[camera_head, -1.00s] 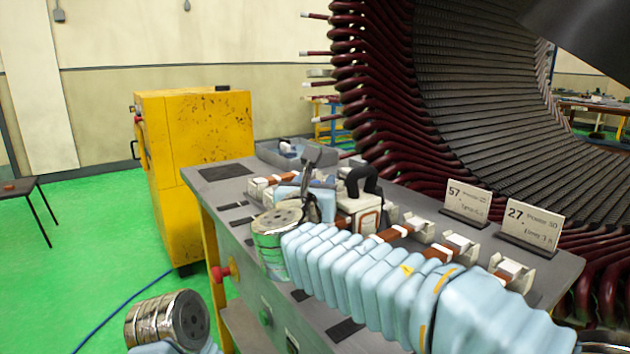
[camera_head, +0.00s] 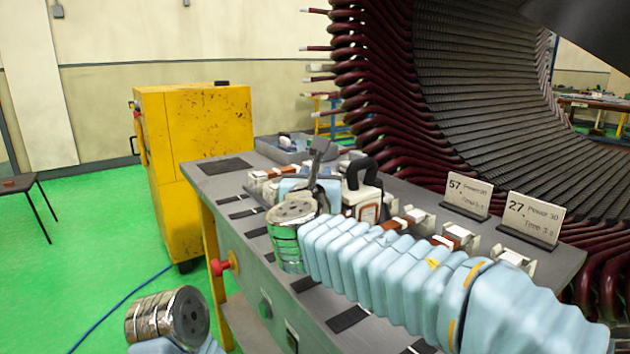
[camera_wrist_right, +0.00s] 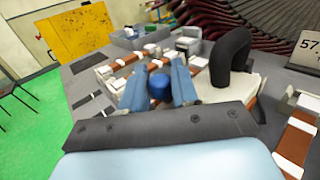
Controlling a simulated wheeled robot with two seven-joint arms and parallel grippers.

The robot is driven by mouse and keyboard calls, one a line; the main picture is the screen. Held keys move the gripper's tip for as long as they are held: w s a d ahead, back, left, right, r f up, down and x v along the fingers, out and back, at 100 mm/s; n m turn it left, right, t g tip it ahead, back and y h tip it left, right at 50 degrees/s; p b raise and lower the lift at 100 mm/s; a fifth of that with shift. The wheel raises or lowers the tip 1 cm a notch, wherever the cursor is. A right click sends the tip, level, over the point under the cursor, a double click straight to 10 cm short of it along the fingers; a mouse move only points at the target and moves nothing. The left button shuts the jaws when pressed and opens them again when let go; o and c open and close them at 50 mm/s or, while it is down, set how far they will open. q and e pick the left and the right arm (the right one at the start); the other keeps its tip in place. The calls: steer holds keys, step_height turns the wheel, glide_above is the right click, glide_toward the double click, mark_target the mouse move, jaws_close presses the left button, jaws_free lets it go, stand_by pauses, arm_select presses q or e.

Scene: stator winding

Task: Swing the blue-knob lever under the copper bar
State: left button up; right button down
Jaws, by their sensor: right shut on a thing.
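In the right wrist view, the blue knob (camera_wrist_right: 158,86) sits between the two light-blue fingers of my right gripper (camera_wrist_right: 157,88), which is shut on it. The knob hides most of its lever. Brown copper bars with white parts (camera_wrist_right: 125,62) lie in pale holders just beyond the fingers; whether the lever is under a bar cannot be told. In the head view, my right gripper (camera_head: 318,182) is over the table's row of holders, partly hidden by its own wrist. My left wrist shows at the bottom left, but its gripper is out of view.
A device with a black arched handle (camera_head: 362,172) stands close to the right of my right gripper. Sign plates 57 (camera_head: 469,195) and 27 (camera_head: 532,218) stand farther right. A grey tray (camera_head: 268,150) is at the table's back. The large stator (camera_head: 490,110) rises behind.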

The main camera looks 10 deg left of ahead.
steer(key=n+y+b, duration=0.1)
steer(key=d+n+y+b, duration=0.1)
steer(key=y, duration=0.1)
steer(key=n+g+y+b, duration=0.1)
steer(key=shift+s+d+f+y, duration=0.15)
steer(key=shift+s+f+y, duration=0.1)
steer(key=shift+y, duration=0.15)
steer(key=n+g+y, duration=0.1)
steer(key=d+n+g+y+b, duration=0.1)
steer(key=y, duration=0.1)
steer(key=shift+r+n+y, duration=0.15)
steer(key=shift+n+y, duration=0.15)
steer(key=shift+n, duration=0.1)
steer(key=n+g+y, duration=0.2)
steer(key=shift+s+d+r+y, duration=0.15)
steer(key=shift+d+y, duration=0.05)
steer(key=shift+y, duration=0.2)
steer(key=shift+d+n+g+y, duration=0.2)
steer(key=shift+n+g+y, duration=0.45)
steer(key=shift+g, duration=0.2)
steer(key=shift+d+n+g+y, duration=0.2)
steer(key=shift+n+g+y, duration=0.35)
steer(key=shift+n+g, duration=0.25)
steer(key=shift+g, duration=0.25)
steer(key=c, duration=1)
jaws_free()
